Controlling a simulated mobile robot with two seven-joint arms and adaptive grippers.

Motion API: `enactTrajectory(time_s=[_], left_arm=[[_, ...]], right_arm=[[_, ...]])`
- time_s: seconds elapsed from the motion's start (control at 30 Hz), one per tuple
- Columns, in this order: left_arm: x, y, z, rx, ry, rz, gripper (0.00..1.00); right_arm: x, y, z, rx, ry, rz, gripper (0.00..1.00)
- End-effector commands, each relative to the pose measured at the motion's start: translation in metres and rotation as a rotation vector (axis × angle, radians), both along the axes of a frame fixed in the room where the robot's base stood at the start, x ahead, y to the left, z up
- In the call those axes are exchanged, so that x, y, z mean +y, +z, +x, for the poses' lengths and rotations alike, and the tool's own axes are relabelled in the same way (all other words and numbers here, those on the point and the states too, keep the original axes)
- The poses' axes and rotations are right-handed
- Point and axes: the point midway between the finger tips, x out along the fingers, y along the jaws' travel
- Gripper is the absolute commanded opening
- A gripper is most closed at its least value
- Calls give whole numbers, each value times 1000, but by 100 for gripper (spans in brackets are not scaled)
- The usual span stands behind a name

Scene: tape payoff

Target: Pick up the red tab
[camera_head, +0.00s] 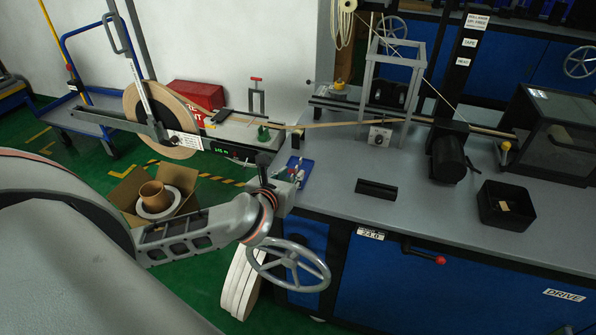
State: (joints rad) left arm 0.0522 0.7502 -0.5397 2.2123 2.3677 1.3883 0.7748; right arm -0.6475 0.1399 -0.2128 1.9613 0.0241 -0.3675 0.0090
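No red tab stands out clearly in the head view. My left gripper (268,172) is at the end of the arm from the left, over the front left corner of the grey bench (345,222). It is small and dark here, and I cannot tell whether its fingers are apart or hold anything. A small blue holder (304,168) stands on the bench just right of it; the gripper side hides part of that spot. A clamp with a red handle (257,79) stands farther back. My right gripper is not in view.
A tape reel (160,112) and a red box (197,95) are at the back left. A tape strip (345,123) runs right to a grey frame (368,72). A black block (376,189) and a black bin (506,207) are on the bench. A handwheel (318,271) projects below the gripper.

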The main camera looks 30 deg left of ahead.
Motion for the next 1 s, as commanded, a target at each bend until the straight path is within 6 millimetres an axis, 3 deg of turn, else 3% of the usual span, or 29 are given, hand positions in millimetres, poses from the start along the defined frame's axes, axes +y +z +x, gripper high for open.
enactTrajectory(time_s=[0.3,0.6,0.77,1.0], left_arm=[[11,-8,40,-1,-1,2,24],[11,-10,44,-1,0,1,24],[12,-10,44,-1,0,1,0],[12,-10,44,-1,-1,2,0]], right_arm=[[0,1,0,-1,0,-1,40],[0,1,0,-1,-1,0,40],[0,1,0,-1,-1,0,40],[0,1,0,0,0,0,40]])
